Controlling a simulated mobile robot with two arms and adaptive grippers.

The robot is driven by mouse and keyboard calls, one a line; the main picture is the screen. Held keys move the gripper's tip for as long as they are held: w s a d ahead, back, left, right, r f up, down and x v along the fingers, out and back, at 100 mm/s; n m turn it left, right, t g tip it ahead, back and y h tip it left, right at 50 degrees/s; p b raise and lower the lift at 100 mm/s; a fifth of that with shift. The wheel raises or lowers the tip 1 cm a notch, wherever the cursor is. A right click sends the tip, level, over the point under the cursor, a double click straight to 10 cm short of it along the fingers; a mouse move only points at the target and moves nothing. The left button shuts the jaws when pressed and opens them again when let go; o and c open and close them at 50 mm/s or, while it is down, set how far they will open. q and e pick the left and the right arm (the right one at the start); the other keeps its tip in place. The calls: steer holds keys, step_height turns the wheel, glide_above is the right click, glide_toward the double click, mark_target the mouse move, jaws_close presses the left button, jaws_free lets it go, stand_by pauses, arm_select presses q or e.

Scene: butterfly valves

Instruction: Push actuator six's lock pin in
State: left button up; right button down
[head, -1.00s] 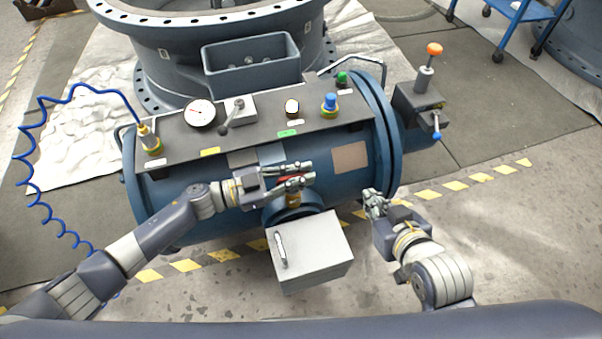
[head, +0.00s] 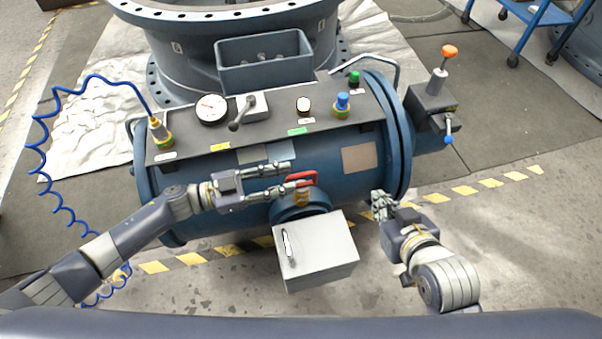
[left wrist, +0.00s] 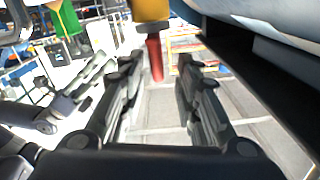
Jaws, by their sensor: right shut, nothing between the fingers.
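The actuator is a blue cylinder (head: 215,178) lying on its side with a dark panel on top. An orange-topped pin (head: 449,52) stands upright on a grey block at its right end, knob well above the block. I see no number, so I cannot tell if this is actuator six's lock pin. A red handle (head: 303,178) on a yellow fitting sits at the cylinder's front. My left gripper (head: 290,176) is open just left of the red handle, apart from its far side. The left wrist view shows the red part (left wrist: 154,58) between spread fingers. My right gripper (head: 379,196) is shut and empty.
A grey box (head: 315,252) juts out below the red handle. The panel carries a gauge (head: 212,108), a lever (head: 242,112) and a blue knob (head: 342,103). A blue-tipped lever (head: 449,138) hangs at the right block.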

arm_select(q)
steer(key=v, duration=0.5)
steer(key=shift+a, duration=0.15)
stand_by(0.3)
